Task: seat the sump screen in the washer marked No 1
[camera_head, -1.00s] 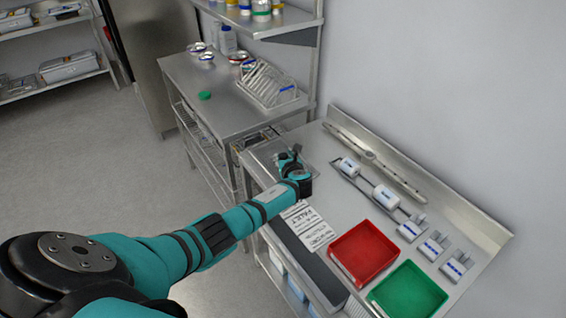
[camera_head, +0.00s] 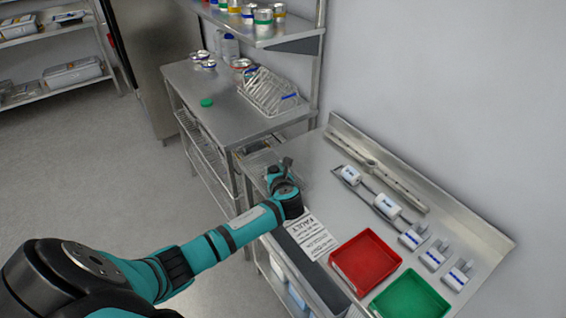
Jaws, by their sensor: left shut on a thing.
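My left gripper (camera_head: 283,170) is over the far left end of the steel bench (camera_head: 318,185). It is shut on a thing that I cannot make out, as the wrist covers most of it. A flat grey piece (camera_head: 259,161) shows just behind the gripper; I cannot tell whether it is held or lies on the bench. I cannot pick out the sump screen for certain. No washer marked No 1 is in view. My right gripper is not in view.
A red tray (camera_head: 365,262), a green tray (camera_head: 410,300) and a printed sheet (camera_head: 312,238) lie on the bench. White labelled parts (camera_head: 350,175) and a long grey bar (camera_head: 378,166) lie near the wall. A second table (camera_head: 225,105) holds a wire rack (camera_head: 268,92).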

